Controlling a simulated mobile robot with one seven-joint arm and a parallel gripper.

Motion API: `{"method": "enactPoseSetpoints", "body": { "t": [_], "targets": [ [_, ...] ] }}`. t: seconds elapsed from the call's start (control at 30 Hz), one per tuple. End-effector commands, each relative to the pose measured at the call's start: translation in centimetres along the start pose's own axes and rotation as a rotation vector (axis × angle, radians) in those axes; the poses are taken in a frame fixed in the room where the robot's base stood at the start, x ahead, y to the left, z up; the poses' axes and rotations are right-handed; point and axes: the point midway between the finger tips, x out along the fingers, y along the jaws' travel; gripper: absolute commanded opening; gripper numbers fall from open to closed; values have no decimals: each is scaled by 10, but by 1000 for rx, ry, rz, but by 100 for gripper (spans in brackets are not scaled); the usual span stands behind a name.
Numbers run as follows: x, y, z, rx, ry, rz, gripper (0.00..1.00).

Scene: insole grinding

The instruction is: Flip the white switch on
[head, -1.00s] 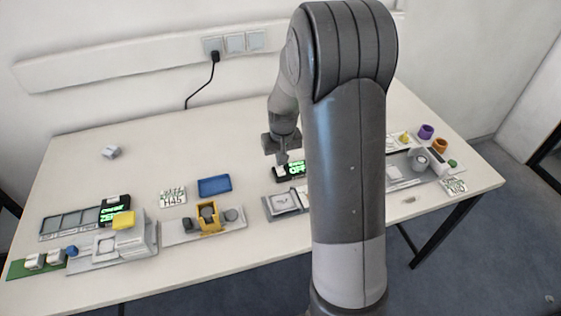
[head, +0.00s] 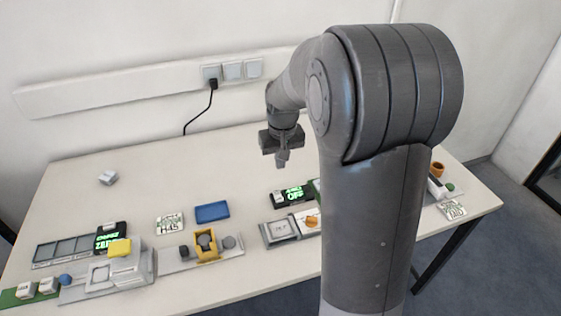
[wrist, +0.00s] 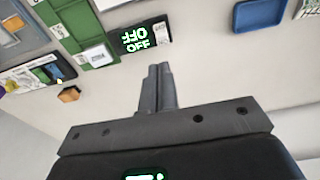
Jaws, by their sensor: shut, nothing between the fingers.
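A black box with a green-lit display (head: 291,194) stands on the table, below my gripper in the head view. A small white switch (head: 278,197) sits at its left end. The display reads OFF, also in the wrist view (wrist: 138,37), where the white switch (wrist: 160,29) is at its right end. My gripper (head: 283,162) is shut and empty, hanging above the table, apart from the switch. In the wrist view its closed fingers (wrist: 159,70) point toward the box, with a gap between.
A blue tray (head: 212,212) lies left of the box. Grey fixtures (head: 282,231) stand in front of it. Another black box with a green display (head: 111,237) is at the left. My arm hides part of the right side. The table behind the box is clear.

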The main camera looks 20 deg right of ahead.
Motion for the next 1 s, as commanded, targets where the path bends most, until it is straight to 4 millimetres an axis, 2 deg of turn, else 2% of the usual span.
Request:
{"method": "enactPoseSetpoints", "body": {
  "t": [0.27, 0.53, 0.63, 0.77, 1.0],
  "targets": [
    [-2, -1, -12, 0, 73, 1, 0],
    [0, -1, -12, 0, 75, 1, 0],
    [5, -1, -12, 0, 74, 1, 0],
    [24, -1, -13, 0, 71, 1, 0],
    [76, -1, -17, 0, 69, 1, 0]
  ]
}}
